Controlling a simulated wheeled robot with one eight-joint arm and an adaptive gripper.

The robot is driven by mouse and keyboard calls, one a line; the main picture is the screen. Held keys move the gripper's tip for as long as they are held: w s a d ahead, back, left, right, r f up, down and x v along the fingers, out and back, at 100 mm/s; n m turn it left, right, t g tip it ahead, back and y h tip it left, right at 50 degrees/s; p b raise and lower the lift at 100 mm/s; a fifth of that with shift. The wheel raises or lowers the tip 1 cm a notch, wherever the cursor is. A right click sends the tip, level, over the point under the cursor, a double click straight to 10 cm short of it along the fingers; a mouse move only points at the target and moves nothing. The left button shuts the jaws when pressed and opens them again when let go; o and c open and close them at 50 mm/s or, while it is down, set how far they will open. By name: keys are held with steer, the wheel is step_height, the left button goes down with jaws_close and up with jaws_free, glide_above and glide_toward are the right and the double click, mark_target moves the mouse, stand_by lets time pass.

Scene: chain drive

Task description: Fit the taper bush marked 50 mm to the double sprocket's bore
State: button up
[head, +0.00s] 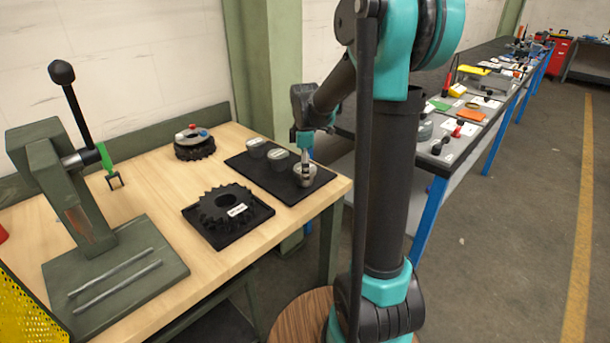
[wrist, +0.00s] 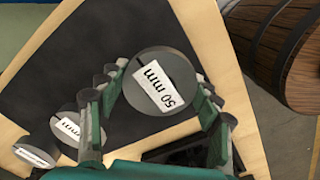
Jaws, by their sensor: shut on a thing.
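My gripper (head: 305,162) is shut on the taper bush marked 50 mm (wrist: 165,72), with a finger on each side of it in the wrist view. The bush is a grey disc with its white label facing the wrist camera. In the head view this bush (head: 306,177) is at the right part of the black mat (head: 265,181); I cannot tell whether it touches the mat. The double sprocket (head: 213,208), dark and toothed with a white label, lies flat on a black tray (head: 231,238) to the left. Its bore opens upward.
Two other labelled bushes, a nearer one (head: 279,159) and a farther one (head: 256,146), stand on the mat beside my gripper. A green lever press (head: 65,190) fills the left. Bare wood lies between.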

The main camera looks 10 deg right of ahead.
steer(key=c, duration=0.9)
steer(key=shift+r, duration=0.15)
